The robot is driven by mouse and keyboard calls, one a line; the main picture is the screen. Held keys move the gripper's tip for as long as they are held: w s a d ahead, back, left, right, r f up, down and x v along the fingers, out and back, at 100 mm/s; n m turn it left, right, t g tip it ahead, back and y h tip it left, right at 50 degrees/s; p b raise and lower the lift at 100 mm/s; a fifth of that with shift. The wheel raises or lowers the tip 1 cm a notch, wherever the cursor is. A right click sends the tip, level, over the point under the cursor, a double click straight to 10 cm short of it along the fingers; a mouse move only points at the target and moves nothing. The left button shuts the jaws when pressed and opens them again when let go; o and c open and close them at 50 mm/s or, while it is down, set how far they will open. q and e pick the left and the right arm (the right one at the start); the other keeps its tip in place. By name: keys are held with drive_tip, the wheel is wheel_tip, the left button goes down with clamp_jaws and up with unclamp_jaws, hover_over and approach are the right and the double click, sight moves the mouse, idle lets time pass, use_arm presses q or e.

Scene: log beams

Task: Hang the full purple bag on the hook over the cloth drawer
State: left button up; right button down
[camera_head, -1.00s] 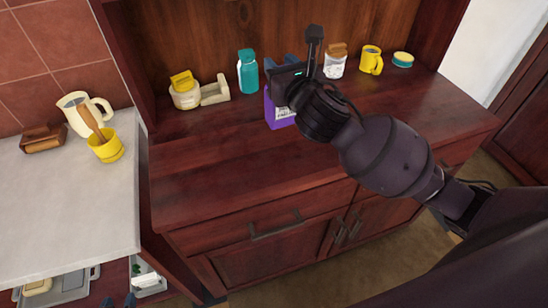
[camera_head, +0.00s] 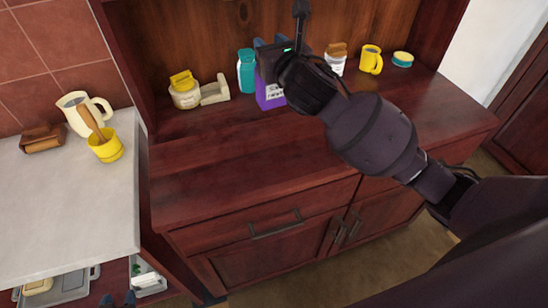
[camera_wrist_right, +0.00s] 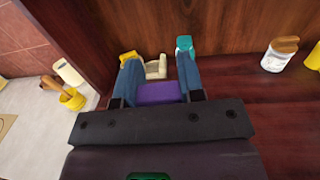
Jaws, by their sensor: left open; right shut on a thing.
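The purple bag (camera_head: 270,94) has a white label and is in my right gripper (camera_head: 271,44), near the back of the wooden cabinet top. In the right wrist view, the purple bag (camera_wrist_right: 159,93) sits between the two blue fingers of my right gripper (camera_wrist_right: 157,62). Whether its base touches the cabinet top is unclear. The tips of my left gripper (camera_head: 118,300) show at the bottom left edge, apart and with nothing seen between them. A closed drawer (camera_head: 262,232) with a dark handle is in the cabinet front. I cannot see a hook or any cloth.
A yellow-lidded jar (camera_head: 186,93), a teal bottle (camera_head: 246,72), a white jar (camera_head: 335,60), a yellow mug (camera_head: 371,60) and a round tin (camera_head: 403,59) line the back. The front of the cabinet top is clear. A white counter (camera_head: 60,210) is at left.

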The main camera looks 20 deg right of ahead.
drive_tip(key=shift+f, duration=0.1)
wheel_tip(320, 180, down, 19)
drive_tip(key=b, duration=0.3)
drive_tip(key=shift+f, duration=0.35)
drive_tip(key=shift+f, duration=0.1)
drive_tip(key=c, duration=0.7)
unclamp_jaws()
drive_tip(key=shift+c, duration=0.2)
